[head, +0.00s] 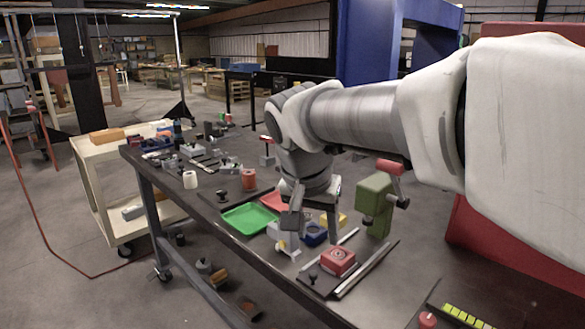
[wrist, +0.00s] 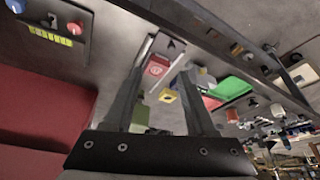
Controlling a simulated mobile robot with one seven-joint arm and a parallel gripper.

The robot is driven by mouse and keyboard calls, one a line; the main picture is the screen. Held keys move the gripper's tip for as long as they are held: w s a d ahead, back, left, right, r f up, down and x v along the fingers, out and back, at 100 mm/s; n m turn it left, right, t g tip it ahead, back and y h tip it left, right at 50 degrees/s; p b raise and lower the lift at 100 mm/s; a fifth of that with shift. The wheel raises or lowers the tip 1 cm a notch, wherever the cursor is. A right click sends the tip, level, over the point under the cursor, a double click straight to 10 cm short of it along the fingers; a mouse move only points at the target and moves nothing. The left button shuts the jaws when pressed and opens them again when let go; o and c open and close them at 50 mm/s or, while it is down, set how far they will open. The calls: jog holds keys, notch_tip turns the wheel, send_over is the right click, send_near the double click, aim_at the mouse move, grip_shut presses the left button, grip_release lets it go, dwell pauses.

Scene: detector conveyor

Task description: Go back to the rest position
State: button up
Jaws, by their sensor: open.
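My gripper (head: 311,229) hangs pointing down over the dark workbench (head: 395,290), near its middle. Its two fingers are spread and nothing shows between them. In the wrist view the open fingers (wrist: 167,57) reach over the bench, with a red block (wrist: 157,66) and a yellow piece (wrist: 168,96) seen beyond them. In the head view my gripper is behind the red block (head: 338,261) and left of a green upright block (head: 375,200). My fingers partly cover the small parts behind them. I cannot tell their exact height above the bench.
A green tray (head: 249,219) and a red tray (head: 274,202) lie left of my gripper. A blue part (head: 314,236) and a grey part (head: 285,237) stand close by. A red panel (head: 475,238) rises at the right. A cream cart (head: 97,152) stands left, beside open floor.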

jog(key=s+d+n+y+p, duration=0.1)
jog(key=s+d+n+p, duration=0.1)
jog(key=s+d, duration=0.3)
jog(key=s+d+n+t+p, duration=0.1)
jog(key=s+d, duration=0.3)
jog(key=s, duration=0.7)
jog(key=shift+s+d+f+n+t+y+p, duration=0.15)
jog(key=shift+s+d+n+t+y+p, duration=0.2)
jog(key=shift+n+p, duration=0.45)
